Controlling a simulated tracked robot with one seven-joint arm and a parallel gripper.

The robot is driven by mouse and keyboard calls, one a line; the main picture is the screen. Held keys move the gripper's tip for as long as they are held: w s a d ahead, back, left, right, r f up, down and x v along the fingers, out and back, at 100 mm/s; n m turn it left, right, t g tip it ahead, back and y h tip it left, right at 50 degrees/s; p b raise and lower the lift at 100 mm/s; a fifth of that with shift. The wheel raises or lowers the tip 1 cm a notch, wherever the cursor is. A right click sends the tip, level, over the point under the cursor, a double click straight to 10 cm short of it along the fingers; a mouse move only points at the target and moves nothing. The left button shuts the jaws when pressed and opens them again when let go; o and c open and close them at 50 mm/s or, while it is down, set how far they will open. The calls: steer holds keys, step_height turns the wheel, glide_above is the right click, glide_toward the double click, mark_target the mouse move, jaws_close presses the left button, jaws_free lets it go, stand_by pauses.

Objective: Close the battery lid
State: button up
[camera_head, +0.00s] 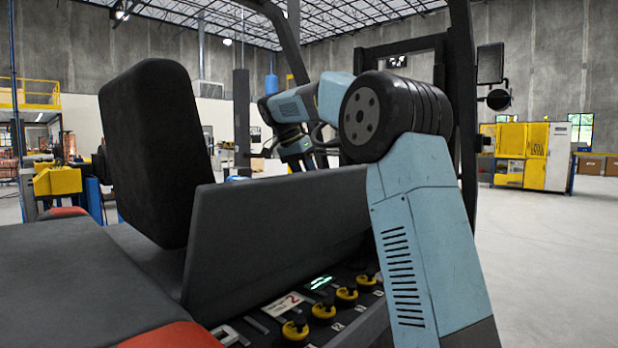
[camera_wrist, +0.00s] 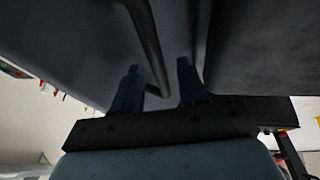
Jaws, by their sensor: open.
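The battery lid (camera_head: 270,235) appears as a large dark grey panel standing tilted in the head view, with a black seat back (camera_head: 150,150) beside it on the left. Below its right edge is a panel with several yellow-and-black knobs (camera_head: 322,308) and a small green display. My arm reaches over and behind the lid in the head view, where its end is hidden. In the wrist view my gripper (camera_wrist: 158,66) is open, its two dark fingers pointing up toward a dark surface. A thin dark bar (camera_wrist: 148,40) passes between or behind the fingers; contact cannot be told.
Dark upright posts of the vehicle (camera_head: 462,110) stand close behind my arm. A yellow-and-white machine (camera_head: 525,155) stands far right, and a yellow-topped unit (camera_head: 57,180) is at the left. The floor at the right (camera_head: 550,260) is clear.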

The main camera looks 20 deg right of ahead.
jaws_close()
stand_by(0.4)
steer(key=shift+d, duration=0.15)
steer(key=shift+s, duration=0.15)
